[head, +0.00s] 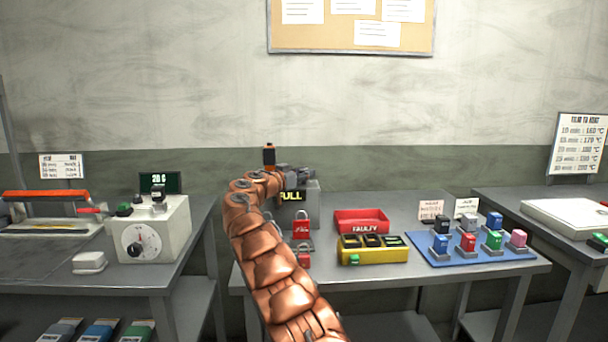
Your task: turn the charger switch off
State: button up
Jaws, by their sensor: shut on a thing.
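The charger (311,212) is a grey box at the back left of the middle table. Its display (292,196) reads "FULL" in yellow on black. My gripper (301,179) is at the top of the charger, with my copper-coloured arm reaching up to it from below. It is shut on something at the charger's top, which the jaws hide. I cannot make out the charger switch or its position. My arm covers the left part of the charger.
Red padlocks (302,229) stand just in front of the charger. A red "FAULTY" tray (361,221) and a yellow box (373,249) are to the right, then a blue board (470,249) with several coloured blocks. A dial box (154,231) stands on the left table.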

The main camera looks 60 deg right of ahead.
jog(key=shift+c, duration=0.7)
jog(key=shift+f, duration=0.1)
